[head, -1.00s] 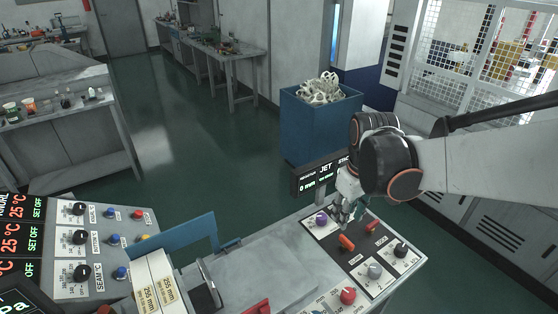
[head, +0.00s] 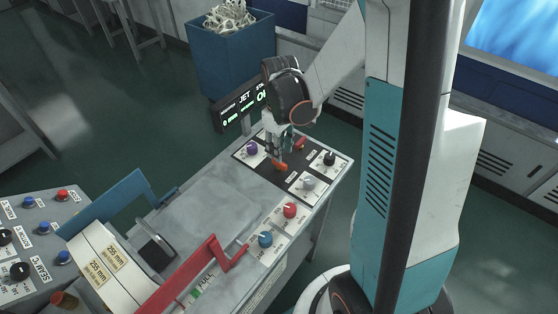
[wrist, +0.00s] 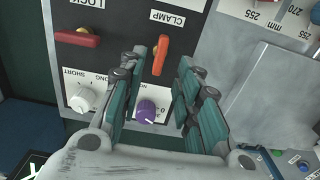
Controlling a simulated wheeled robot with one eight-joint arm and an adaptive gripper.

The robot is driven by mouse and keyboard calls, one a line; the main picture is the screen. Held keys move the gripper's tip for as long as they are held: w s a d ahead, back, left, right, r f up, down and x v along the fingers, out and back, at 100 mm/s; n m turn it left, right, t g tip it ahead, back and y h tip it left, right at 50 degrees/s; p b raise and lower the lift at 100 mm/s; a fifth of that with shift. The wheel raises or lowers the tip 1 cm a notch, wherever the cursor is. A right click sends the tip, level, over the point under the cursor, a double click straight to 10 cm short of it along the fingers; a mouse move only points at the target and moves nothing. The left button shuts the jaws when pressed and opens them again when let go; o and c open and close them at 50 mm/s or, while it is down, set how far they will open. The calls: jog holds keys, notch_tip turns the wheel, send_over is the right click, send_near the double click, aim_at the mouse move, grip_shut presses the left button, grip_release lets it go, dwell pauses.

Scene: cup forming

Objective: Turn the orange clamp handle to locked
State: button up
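The orange clamp handle (head: 280,166) is a short lever on the dark panel at the back right of the machine. In the wrist view the orange handle (wrist: 161,55) sits beside the word CLAMP and points up and down in the picture. My gripper (head: 280,152) is low over the panel, at the handle. In the wrist view my gripper (wrist: 163,62) is open, its two teal-padded fingers apart, with the handle between the fingertips in the picture. Whether either finger touches it I cannot tell.
A red lock handle (wrist: 77,38) and a white knob (wrist: 83,98) lie left of the fingers. A purple knob (wrist: 146,110) shows between them. Grey (head: 308,183) and black (head: 330,158) knobs and a red button (head: 290,210) are close by. The display (head: 240,105) stands behind the panel.

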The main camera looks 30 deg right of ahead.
notch_tip(320, 180, down, 6)
jog(key=shift+r+b, duration=0.15)
jog(key=shift+b, duration=0.3)
jog(key=shift+c, duration=0.2)
grip_shut()
